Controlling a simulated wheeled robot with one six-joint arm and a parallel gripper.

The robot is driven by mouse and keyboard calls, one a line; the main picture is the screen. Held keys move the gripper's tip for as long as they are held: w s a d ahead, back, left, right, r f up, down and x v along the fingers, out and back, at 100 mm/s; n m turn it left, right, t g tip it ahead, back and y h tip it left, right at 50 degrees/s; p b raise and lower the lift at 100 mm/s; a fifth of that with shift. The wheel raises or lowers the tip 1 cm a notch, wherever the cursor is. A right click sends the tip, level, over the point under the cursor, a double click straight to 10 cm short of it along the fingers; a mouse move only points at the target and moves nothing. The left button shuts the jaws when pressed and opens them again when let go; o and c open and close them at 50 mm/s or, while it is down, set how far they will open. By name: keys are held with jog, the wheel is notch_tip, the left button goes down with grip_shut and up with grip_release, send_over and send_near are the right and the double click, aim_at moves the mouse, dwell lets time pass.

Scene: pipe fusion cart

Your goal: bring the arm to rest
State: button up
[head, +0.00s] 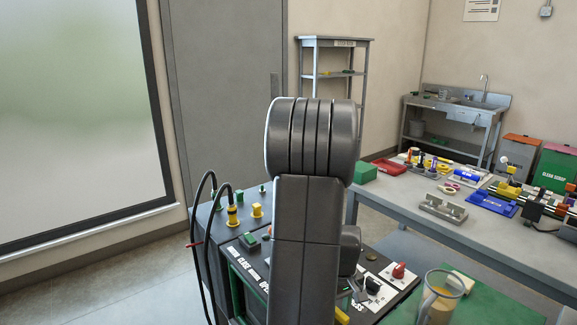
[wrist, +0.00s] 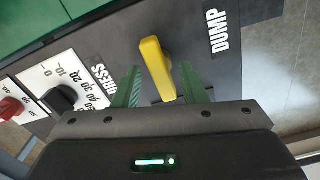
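My gripper (wrist: 160,68) shows in the wrist view with its two green fingers apart. A yellow lever (wrist: 153,62) on the dark control panel (wrist: 120,38) lies between the fingers in the picture, with a gap on each side. The lever sits beside the word "DUMP". I cannot tell how far the fingertips are from the panel. In the head view my grey arm stands upright over the cart (head: 220,222) in the middle and hides much of its panel. My gripper is mostly hidden there.
Black hoses (head: 193,225) loop up at the cart's left. A clear jug (head: 438,300) stands at the right on a green mat (head: 495,300). A grey workbench (head: 400,207) with tools and parts runs along the right. Open floor lies at the left.

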jog(key=m+p, duration=0.1)
jog(key=m, duration=0.5)
dwell(0.7)
